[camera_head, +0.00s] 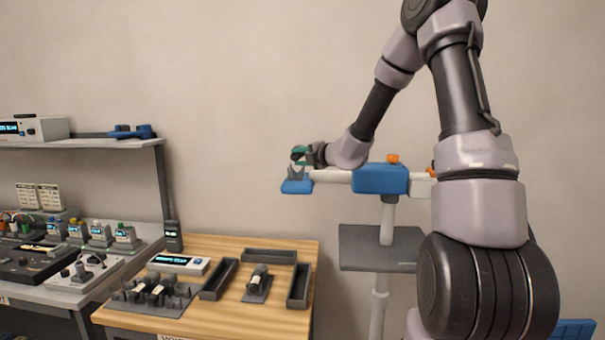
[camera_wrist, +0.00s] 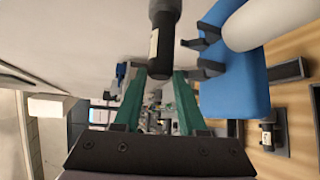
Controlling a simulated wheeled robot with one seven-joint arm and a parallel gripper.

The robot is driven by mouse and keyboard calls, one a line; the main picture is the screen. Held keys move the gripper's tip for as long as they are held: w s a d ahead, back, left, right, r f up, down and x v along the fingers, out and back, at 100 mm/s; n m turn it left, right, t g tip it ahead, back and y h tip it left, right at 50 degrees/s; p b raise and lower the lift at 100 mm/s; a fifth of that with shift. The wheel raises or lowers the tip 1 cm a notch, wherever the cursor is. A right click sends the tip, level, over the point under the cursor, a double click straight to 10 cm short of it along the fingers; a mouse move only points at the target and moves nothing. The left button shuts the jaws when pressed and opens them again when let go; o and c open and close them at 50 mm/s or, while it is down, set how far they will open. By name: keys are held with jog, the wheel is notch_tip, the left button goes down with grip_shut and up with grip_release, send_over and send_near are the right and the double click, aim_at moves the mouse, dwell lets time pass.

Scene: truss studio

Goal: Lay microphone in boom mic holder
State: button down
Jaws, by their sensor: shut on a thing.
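The microphone (camera_wrist: 163,40), a dark cylinder with a pale label, is in the wrist view. My gripper (camera_wrist: 158,76) has green fingers shut on its near end. The boom mic holder (camera_wrist: 235,90) is a blue block with dark prongs just right of the microphone. The microphone looks apart from the prongs, but depth is hard to judge. In the head view, my gripper (camera_head: 300,156) is just above the holder (camera_head: 297,187) at the boom's left end. The microphone is small and mostly hidden there.
The boom stand (camera_head: 388,222) carries a blue clamp block (camera_head: 380,179) and a grey shelf (camera_head: 360,248). A wooden table (camera_head: 235,320) holds dark trays and several small devices. A shelf and bench with equipment stand at the left. The wall behind is bare.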

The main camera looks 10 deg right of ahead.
jog(key=shift+a+f, duration=0.1)
jog(key=shift+f, duration=2.35)
